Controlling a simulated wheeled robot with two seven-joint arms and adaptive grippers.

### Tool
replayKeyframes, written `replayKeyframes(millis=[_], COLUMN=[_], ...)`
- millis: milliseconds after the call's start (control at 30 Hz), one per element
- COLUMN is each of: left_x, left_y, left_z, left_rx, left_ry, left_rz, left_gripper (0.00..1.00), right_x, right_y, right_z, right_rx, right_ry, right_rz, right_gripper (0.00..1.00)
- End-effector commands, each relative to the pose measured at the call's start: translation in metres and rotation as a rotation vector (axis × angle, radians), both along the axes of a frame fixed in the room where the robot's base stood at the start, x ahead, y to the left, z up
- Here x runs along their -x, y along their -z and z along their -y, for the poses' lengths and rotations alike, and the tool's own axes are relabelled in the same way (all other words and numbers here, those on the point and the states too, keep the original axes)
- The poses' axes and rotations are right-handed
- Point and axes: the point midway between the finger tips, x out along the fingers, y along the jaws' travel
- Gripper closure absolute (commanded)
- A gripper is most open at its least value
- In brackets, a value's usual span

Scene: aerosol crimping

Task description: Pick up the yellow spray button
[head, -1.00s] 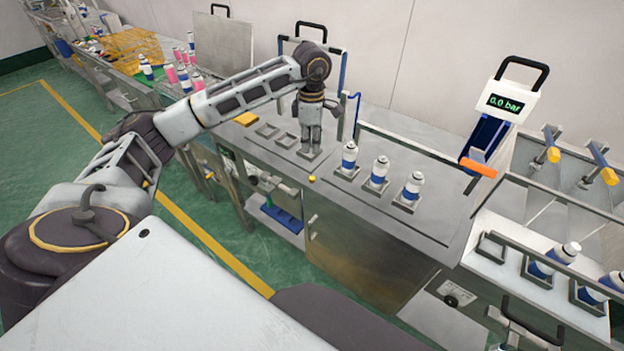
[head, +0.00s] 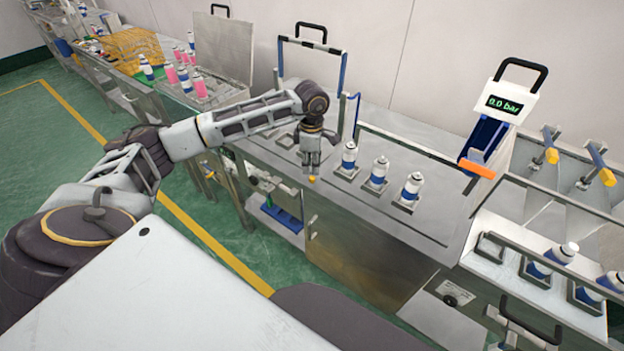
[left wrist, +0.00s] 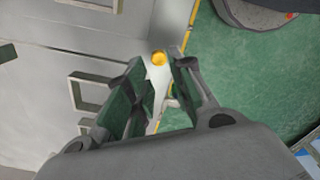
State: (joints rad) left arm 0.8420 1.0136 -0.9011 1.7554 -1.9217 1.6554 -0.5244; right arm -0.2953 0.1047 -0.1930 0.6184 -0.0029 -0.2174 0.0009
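The yellow spray button (head: 312,178) is a small yellow piece at the front edge of the metal bench. In the left wrist view the button (left wrist: 158,58) shows just beyond the fingertips, near the bench edge. My left gripper (head: 311,171) points down right above the button; in the wrist view its two fingers (left wrist: 160,76) are apart with a gap between them. The gap holds nothing, and I cannot tell whether a finger touches the button. My right gripper is not in view.
Three white and blue cans stand in square holders on the bench (head: 400,222), right of the left gripper; the nearest is this can (head: 349,156). Empty square holders lie behind the gripper. A pressure display (head: 505,104) reads 0.0 bar. The bench front drops to green floor.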

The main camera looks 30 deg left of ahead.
Motion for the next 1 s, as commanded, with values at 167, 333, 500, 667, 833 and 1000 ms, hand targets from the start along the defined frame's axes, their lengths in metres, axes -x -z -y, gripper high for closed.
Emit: replayKeyframes(millis=[167, 333, 500, 667, 833, 1000], left_x=[0.000, 0.000, 0.000, 0.000, -0.001, -0.001], left_y=[0.000, 0.004, 0.020, 0.038, 0.050, 0.052], left_z=[0.000, 0.000, -0.002, -0.002, -0.002, -0.002], left_rx=[0.000, 0.001, 0.000, 0.001, 0.000, 0.000], left_ry=[0.000, 0.000, 0.000, 0.000, 0.000, 0.000], left_rz=[0.000, -0.002, -0.002, -0.002, -0.001, 0.000], left_gripper=[0.76, 0.76, 0.76, 0.76, 0.76, 0.76], right_x=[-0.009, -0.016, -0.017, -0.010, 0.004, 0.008], right_y=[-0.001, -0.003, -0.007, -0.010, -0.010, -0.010], right_z=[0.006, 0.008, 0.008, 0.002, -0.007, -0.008], right_rx=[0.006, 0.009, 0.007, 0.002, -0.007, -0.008], right_ry=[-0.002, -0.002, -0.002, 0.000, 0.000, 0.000], right_rz=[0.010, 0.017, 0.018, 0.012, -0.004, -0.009], right_gripper=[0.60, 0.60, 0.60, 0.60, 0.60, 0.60])
